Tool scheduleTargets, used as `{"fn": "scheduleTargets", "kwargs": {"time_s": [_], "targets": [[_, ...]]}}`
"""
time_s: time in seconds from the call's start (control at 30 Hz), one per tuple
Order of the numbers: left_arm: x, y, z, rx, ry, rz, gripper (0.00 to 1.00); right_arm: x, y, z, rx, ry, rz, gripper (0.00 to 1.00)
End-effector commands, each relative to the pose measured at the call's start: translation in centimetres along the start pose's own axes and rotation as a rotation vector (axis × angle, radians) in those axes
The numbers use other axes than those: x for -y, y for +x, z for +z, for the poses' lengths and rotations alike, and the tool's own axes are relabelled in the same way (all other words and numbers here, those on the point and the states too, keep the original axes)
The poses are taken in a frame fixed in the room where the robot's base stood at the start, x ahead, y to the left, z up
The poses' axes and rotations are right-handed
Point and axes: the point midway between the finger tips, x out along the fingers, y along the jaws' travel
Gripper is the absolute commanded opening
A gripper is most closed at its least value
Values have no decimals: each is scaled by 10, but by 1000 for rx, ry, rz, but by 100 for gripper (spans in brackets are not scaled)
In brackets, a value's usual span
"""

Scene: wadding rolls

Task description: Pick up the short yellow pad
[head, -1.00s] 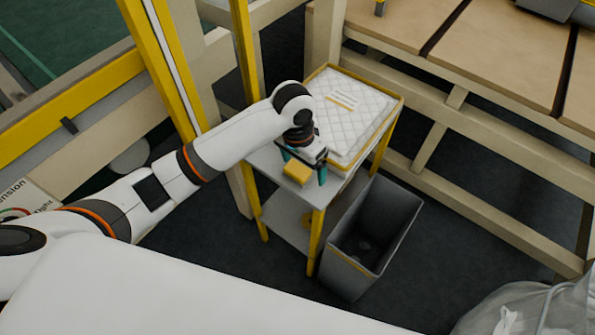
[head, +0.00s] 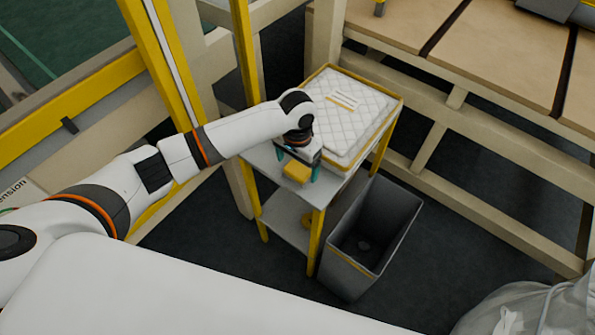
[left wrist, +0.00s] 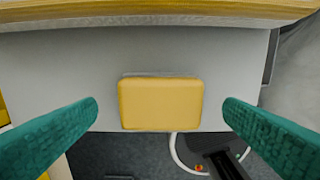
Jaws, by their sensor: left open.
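The short yellow pad (head: 296,172) lies on the grey top of a small cart (head: 262,158), near its front edge. In the left wrist view the pad (left wrist: 160,103) is a yellow block with rounded corners, in the middle of the picture. My left gripper (head: 297,168) is over the pad, its fingers apart. In the left wrist view its teal fingers (left wrist: 160,128) stand on either side of the pad with a gap on each side, not touching it. The right gripper is not in view.
A white quilted stack in a yellow-edged tray (head: 400,98) fills the back of the cart top, close behind my gripper. A dark grey bin (head: 395,225) stands on the floor at the cart's right. Yellow posts (head: 243,50) and beige frames stand around.

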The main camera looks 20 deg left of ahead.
Motion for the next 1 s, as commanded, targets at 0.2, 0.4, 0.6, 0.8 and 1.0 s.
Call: {"fn": "scheduleTargets", "kwargs": {"time_s": [0.2,0.4,0.6,0.8,1.0], "targets": [[0,26,0,-1,0,0,91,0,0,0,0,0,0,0],[0,27,0,1,1,0,91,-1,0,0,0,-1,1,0],[0,27,1,1,1,0,66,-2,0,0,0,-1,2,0],[0,27,1,1,1,0,42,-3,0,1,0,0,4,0],[0,25,1,2,1,0,42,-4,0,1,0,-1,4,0]]}}
